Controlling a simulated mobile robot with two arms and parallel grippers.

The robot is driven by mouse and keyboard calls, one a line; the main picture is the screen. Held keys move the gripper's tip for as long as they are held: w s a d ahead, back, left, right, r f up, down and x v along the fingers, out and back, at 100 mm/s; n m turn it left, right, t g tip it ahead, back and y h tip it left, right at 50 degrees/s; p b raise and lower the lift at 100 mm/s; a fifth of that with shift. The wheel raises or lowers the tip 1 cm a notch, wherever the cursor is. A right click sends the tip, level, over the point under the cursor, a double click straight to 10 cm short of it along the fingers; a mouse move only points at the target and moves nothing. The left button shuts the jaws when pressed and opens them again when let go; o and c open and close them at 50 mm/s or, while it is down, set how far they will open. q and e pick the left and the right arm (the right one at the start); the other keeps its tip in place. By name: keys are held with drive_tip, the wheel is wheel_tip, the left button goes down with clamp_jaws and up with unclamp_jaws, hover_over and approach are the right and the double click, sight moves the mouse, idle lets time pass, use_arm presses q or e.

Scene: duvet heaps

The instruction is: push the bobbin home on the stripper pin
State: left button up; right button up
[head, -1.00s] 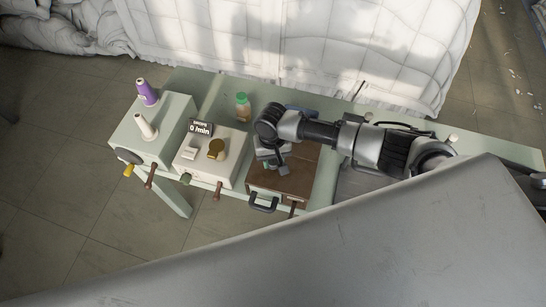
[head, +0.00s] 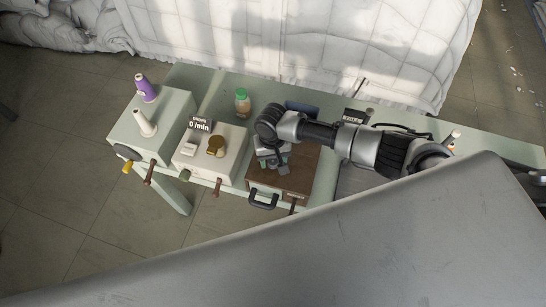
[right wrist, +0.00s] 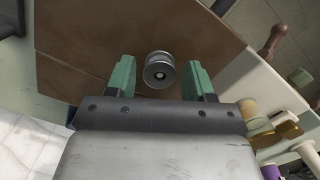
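The bobbin (right wrist: 160,72) is a small dark metal spool with a pale round centre, seen nearly end-on against the brown box (right wrist: 85,35) in the right wrist view. The stripper pin cannot be told apart from the bobbin's centre, so I cannot tell how far down the bobbin sits. My right gripper (right wrist: 160,64) is open, its green fingers on either side of the bobbin with a gap on both sides. In the head view my right gripper (head: 274,160) is over the brown box (head: 290,183) and hides the bobbin. My left gripper is not in view.
Left of the brown box stand a cream box (head: 208,163) with a knob and a "0 /min" sign, and a pale green box (head: 152,135) with thread cones. A green jar (head: 242,102) stands behind. Handles stick out in front. White quilted duvets (head: 300,45) hang behind the table.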

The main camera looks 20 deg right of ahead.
drive_tip(key=shift+o, duration=0.7)
wheel_tip(320, 180, up, 11)
drive_tip(key=w+b, duration=0.1)
drive_tip(key=shift+w+b, duration=0.15)
drive_tip(key=shift+b, duration=0.2)
drive_tip(key=shift+f, duration=0.15)
